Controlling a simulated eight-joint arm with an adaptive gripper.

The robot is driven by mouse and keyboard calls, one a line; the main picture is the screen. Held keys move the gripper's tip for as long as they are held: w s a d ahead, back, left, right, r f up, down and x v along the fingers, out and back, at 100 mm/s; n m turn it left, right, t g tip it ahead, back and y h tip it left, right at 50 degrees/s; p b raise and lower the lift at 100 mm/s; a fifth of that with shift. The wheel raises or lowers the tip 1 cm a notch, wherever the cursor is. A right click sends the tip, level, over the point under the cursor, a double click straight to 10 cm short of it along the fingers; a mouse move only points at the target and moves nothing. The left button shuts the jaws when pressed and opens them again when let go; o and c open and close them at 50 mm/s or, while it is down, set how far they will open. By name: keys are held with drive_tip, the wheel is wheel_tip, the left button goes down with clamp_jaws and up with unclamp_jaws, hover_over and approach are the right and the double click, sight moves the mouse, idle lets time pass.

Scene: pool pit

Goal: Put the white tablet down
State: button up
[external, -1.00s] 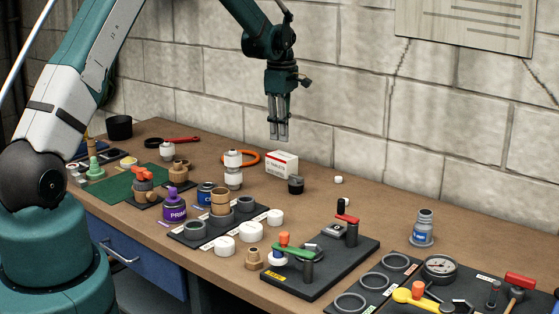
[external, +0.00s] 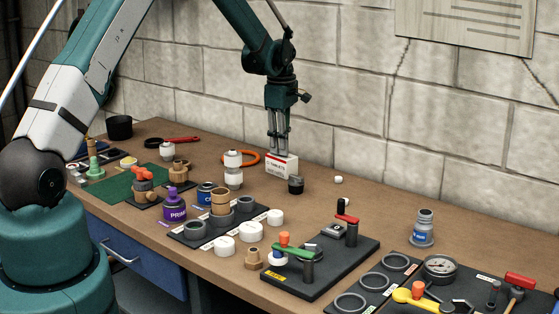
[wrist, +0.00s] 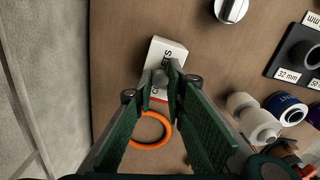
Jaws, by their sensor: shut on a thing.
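My gripper (external: 279,152) points straight down at the red-and-white tablets box (external: 281,168), its fingertips at or just above the box top. In the wrist view the fingertips (wrist: 162,82) are close together over the box (wrist: 168,53). A small pale rounded piece (wrist: 161,77) shows between them and looks like the white tablet, held there. In the external view the fingers hide it. Whether it touches the box cannot be told. Another small white piece (external: 338,179) lies on the bench to the right of the box.
An orange ring (external: 241,157) lies left of the box. The block wall (external: 350,120) is behind.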

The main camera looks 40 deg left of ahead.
drive_tip(key=shift+f, duration=0.1)
drive_tip(key=o, duration=0.7)
drive_tip(key=shift+c, duration=0.2)
wheel_tip(320, 180, up, 12)
idle(0.6)
drive_tip(key=shift+r, duration=0.2)
idle(0.6)
